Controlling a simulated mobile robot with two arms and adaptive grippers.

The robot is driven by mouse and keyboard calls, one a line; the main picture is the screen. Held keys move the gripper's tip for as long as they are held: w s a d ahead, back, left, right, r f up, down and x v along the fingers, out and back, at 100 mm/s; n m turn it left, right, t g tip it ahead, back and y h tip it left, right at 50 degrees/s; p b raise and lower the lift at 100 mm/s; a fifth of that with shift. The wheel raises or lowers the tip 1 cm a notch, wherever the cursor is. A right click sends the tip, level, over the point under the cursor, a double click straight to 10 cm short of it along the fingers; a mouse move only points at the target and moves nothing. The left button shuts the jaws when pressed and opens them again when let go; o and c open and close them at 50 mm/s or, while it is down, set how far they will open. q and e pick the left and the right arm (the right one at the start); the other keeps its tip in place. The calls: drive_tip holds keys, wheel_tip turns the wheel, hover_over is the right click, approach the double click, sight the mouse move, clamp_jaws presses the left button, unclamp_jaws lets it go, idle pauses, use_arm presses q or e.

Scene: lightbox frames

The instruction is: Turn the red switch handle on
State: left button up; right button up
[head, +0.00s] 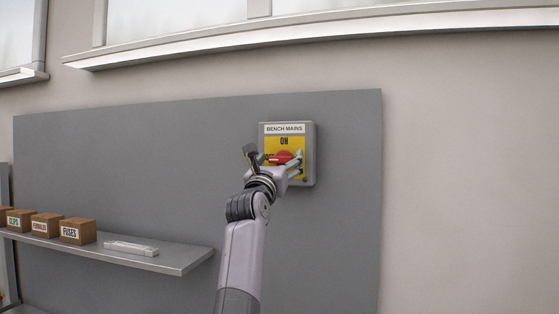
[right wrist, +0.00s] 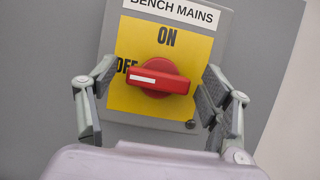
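The red switch handle (right wrist: 157,76) sits on the yellow plate (right wrist: 125,97) of a grey box labelled BENCH MAINS (head: 308,140) on the wall panel. The handle lies sideways, its white mark toward OFF at the left; ON is printed above it. It also shows in the head view (head: 283,157), partly behind my gripper. My right gripper (right wrist: 150,98) is open, with one finger on each side of the handle in the right wrist view. No contact with the handle is visible. My left gripper is not in view.
A grey shelf (head: 180,262) at the lower left bears several brown boxes, one marked FUSES (head: 78,231), and a small clear pale item (head: 131,248). A window ledge (head: 300,40) runs above the panel (head: 150,150). The wall at right is bare.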

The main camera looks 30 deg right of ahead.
drive_tip(key=shift+w+f, duration=0.1)
drive_tip(key=c, duration=1.1)
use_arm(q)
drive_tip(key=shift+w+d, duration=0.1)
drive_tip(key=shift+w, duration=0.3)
